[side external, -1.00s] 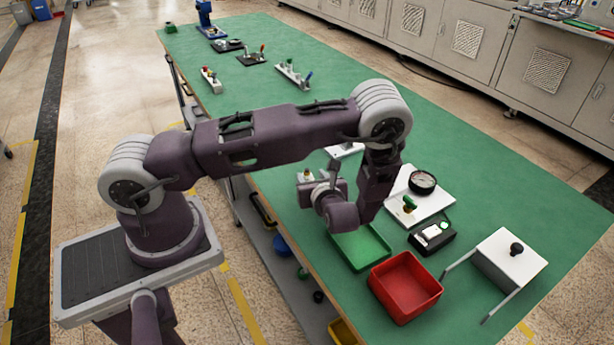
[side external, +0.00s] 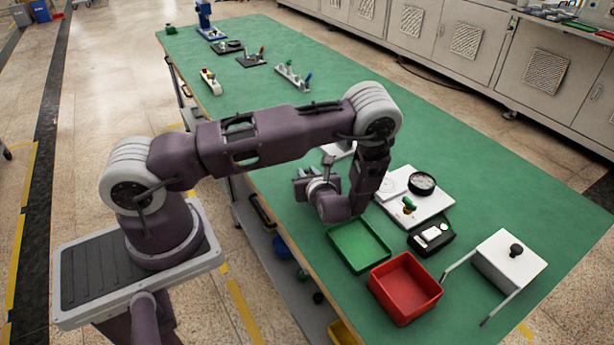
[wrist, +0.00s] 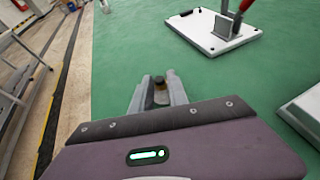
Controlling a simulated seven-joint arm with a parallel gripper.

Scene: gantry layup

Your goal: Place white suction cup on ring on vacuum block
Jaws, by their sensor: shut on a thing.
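My gripper (wrist: 158,95) is shut on a small dark-topped, tan-sided piece (wrist: 160,90) between its fingertips in the wrist view. The fingers hide most of it, and I cannot tell whether it is the white suction cup. In the side external view my gripper (side external: 305,186) is over the green table's near edge, left of the green tray, its fingertips hard to make out. A white plate (wrist: 208,40) with a red-handled fitting stands ahead to the right in the wrist view. I cannot make out the ring or say which thing is the vacuum block.
The green tray (side external: 360,252) and red tray (side external: 405,290) stand near the table's front edge. Behind them are a white plate (side external: 432,206) with a black gauge (side external: 421,183) and a black box (side external: 431,238). A white block (side external: 509,258) is at right. Open green table (side external: 480,150) lies beyond.

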